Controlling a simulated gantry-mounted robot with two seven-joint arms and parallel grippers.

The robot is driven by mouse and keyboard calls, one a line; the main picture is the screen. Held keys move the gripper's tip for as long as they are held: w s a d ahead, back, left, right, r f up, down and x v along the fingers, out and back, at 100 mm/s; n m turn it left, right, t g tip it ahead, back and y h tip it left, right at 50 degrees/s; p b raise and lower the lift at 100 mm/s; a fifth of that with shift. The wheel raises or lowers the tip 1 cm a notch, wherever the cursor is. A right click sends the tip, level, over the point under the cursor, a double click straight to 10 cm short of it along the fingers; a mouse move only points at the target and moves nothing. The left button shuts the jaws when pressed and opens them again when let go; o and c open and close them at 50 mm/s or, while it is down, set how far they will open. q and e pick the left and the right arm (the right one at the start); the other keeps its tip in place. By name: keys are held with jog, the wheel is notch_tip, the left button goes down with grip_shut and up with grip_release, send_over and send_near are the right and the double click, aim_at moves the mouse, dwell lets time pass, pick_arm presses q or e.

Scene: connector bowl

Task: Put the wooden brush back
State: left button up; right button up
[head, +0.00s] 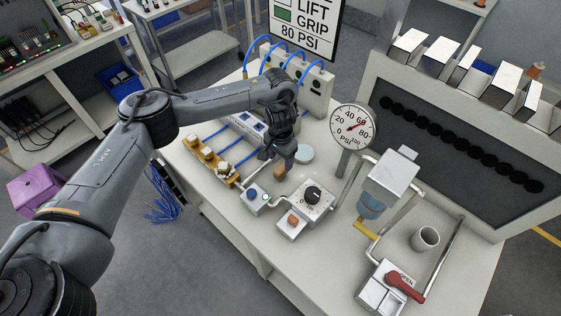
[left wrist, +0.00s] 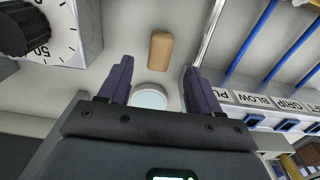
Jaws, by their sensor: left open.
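The wooden brush, a small tan block with rounded ends, lies on the white bench top in the left wrist view (left wrist: 160,53). In the head view it shows as a small brown piece (head: 281,172) just below my left gripper (head: 283,156). In the left wrist view my left gripper (left wrist: 160,88) is open and empty, its two dark fingers wide apart. The brush lies beyond the fingertips, roughly in line with the gap, and I see no contact. My right gripper is in neither view.
A pale round disc (head: 304,154) lies beside the gripper. A dial box (head: 312,199), a pressure gauge (head: 354,128) and a metal pipe stand to the right. A grey cup (head: 425,239) stands farther right.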

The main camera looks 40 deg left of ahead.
aim_at(280, 169)
pick_arm(q)
notch_tip(280, 169, up, 6)
jog(key=shift+f+p, duration=0.2)
jog(key=shift+p, duration=0.7)
